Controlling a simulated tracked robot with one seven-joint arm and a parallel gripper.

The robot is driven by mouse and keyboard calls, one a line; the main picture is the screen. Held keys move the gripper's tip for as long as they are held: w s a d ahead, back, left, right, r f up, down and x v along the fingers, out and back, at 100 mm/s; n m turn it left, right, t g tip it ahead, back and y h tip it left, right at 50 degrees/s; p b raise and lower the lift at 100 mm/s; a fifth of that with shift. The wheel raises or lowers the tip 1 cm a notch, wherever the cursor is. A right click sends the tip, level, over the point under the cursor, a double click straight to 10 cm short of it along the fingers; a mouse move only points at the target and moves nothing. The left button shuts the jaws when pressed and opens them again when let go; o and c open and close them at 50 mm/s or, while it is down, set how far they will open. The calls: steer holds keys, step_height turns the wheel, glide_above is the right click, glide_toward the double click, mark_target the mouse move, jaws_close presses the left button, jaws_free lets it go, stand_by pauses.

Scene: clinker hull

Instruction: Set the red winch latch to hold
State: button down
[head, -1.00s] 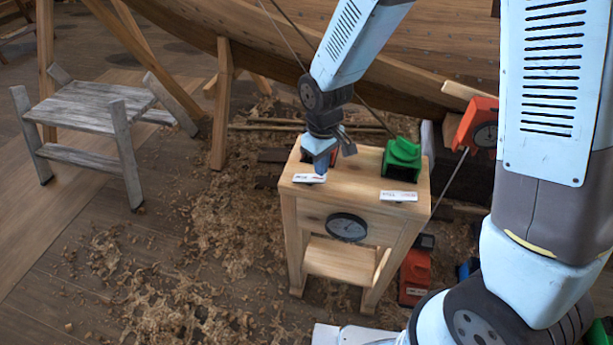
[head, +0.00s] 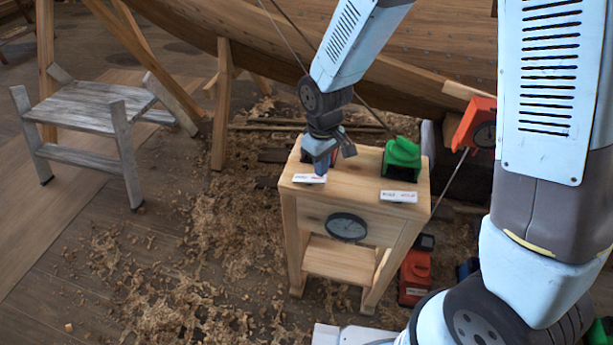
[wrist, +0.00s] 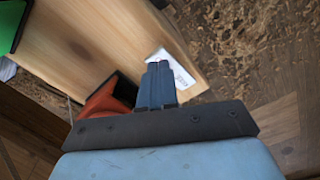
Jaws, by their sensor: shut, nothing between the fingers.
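The red winch latch (wrist: 112,96) stands on the wooden stand (head: 345,183), at the left of its top in the head view, mostly hidden behind my gripper. In the wrist view its red body and a dark part show left of my fingers. My gripper (head: 321,172) points down over the stand top by a white label (head: 309,178). In the wrist view my gripper (wrist: 160,66) has its two blue fingers together, with nothing between them, and they cover part of the label. The latch's setting and any contact with it cannot be told.
A green latch (head: 402,155) with its own white label (head: 398,196) stands at the right of the stand top. A round dial (head: 346,227) is on the front. Red gear (head: 415,275) lies low at the right. The boat hull is behind; a grey trestle (head: 95,105) stands left.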

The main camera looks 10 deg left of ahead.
steer(key=shift+f, duration=1.2)
stand_by(0.8)
steer(key=shift+r, duration=3.5)
steer(key=shift+d+r, duration=0.1)
